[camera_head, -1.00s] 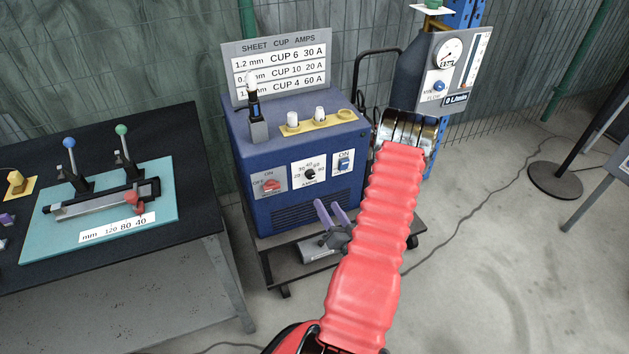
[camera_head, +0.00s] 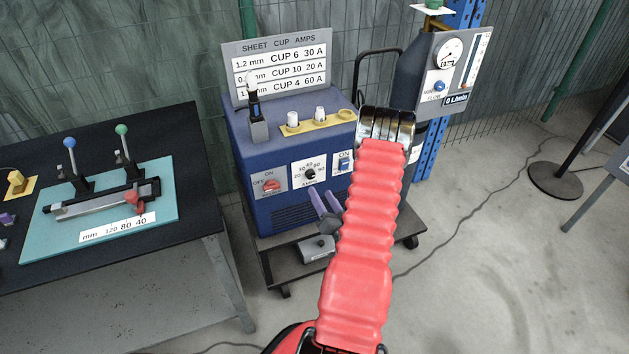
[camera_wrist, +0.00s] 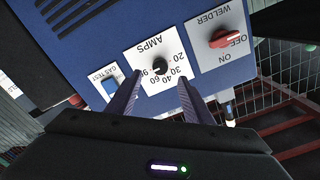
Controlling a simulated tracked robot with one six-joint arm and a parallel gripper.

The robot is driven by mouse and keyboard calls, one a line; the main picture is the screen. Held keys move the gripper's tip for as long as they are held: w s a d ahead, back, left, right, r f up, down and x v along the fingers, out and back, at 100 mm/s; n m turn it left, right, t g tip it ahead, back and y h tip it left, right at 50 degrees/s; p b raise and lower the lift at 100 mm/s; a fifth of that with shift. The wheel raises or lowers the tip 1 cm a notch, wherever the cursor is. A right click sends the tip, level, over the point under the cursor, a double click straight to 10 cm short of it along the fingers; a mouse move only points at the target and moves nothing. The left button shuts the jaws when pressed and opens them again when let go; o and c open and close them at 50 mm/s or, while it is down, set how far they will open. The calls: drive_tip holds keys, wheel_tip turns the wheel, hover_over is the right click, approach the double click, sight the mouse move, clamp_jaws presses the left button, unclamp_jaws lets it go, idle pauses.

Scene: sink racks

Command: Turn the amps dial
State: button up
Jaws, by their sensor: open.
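The amps dial is a small black knob (camera_head: 310,174) on a white plate on the front of the blue welder box (camera_head: 240,165). The wrist view shows the dial (camera_wrist: 160,69) upside down, with numbers around it. A pale mark shows on its left side there; its exact setting is hard to read. My gripper (camera_head: 322,191) is in front of the box, just below the dial in the head view. In the wrist view my gripper (camera_wrist: 159,79) is open, its two purple fingers apart on either side of the dial plate. Nothing is between them, and they appear short of the knob.
The red welder switch (camera_head: 270,184) is left of the dial; the blue gas test switch (camera_head: 345,162) is right of it. A sheet/cup/amps chart (camera_head: 280,65) stands on top. The gas flow gauge (camera_head: 448,53) is at right. A dark table (camera_head: 40,155) is at left.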

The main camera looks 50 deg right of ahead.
sight(311, 177)
drive_tip(key=x, duration=0.8)
